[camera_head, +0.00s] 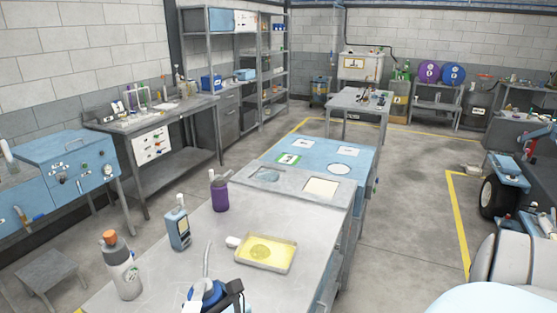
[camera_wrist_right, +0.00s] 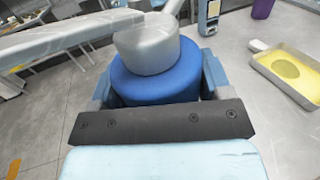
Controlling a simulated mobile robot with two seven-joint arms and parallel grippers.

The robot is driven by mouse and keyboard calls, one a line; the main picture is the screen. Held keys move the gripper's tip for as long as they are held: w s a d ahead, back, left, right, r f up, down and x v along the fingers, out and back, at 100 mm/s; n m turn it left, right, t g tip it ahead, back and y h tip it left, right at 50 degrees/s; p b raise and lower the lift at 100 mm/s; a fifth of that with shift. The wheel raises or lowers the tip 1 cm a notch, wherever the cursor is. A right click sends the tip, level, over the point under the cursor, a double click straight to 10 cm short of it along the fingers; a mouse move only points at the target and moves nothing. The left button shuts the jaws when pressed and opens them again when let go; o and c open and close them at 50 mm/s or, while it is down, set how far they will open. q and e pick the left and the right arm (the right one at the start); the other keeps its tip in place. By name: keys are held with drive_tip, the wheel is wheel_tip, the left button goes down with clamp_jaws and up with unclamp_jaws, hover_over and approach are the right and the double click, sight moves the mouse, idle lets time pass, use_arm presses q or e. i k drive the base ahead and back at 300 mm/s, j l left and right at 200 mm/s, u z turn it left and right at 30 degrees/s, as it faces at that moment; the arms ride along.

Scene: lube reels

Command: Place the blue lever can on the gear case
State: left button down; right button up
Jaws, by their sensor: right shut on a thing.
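The blue lever can (camera_head: 207,294) is at the bottom edge of the head view, with a thin grey spout rising from it. In the right wrist view the blue lever can (camera_wrist_right: 150,88) has a blue body and a grey top with a long lever reaching left. My right gripper (camera_wrist_right: 158,95) is shut on its body, with a finger on either side. Whether the can touches the bench is hidden. I cannot tell for sure which thing is the gear case; a light blue case (camera_head: 318,154) with labels and a round opening stands beyond the bench. My left gripper is not in view.
On the metal bench (camera_head: 190,262) stand a grey bottle with an orange cap (camera_head: 122,268), a blue-grey bottle (camera_head: 178,228) and a purple bottle (camera_head: 219,192). A yellow tray (camera_head: 265,251) lies right of them. Open floor (camera_head: 405,220) lies to the right.

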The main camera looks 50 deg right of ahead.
sight(353, 158)
drive_tip(key=i+j+u, duration=0.1)
drive_tip(key=j+u, duration=0.35)
drive_tip(key=i+j, duration=0.15)
drive_tip(key=j, duration=0.15)
drive_tip(key=i+j+u, duration=0.1)
drive_tip(key=j, duration=0.25)
drive_tip(key=i+j, duration=0.15)
drive_tip(key=j, duration=0.15)
drive_tip(key=i+j, duration=0.3)
drive_tip(key=i, duration=0.2)
drive_tip(key=i+j, duration=0.35)
drive_tip(key=i, duration=0.15)
drive_tip(key=i+z, duration=0.2)
drive_tip(key=i, duration=0.45)
drive_tip(key=i+j+z, duration=0.2)
drive_tip(key=i, duration=0.45)
drive_tip(key=i+z, duration=0.4)
drive_tip(key=i, duration=0.2)
drive_tip(key=i+z, duration=0.4)
drive_tip(key=i, duration=0.2)
drive_tip(key=i+z, duration=1.35)
drive_tip(key=i, duration=0.25)
drive_tip(key=i+z, duration=0.35)
drive_tip(key=i, duration=1.65)
drive_tip(key=z, duration=0.05)
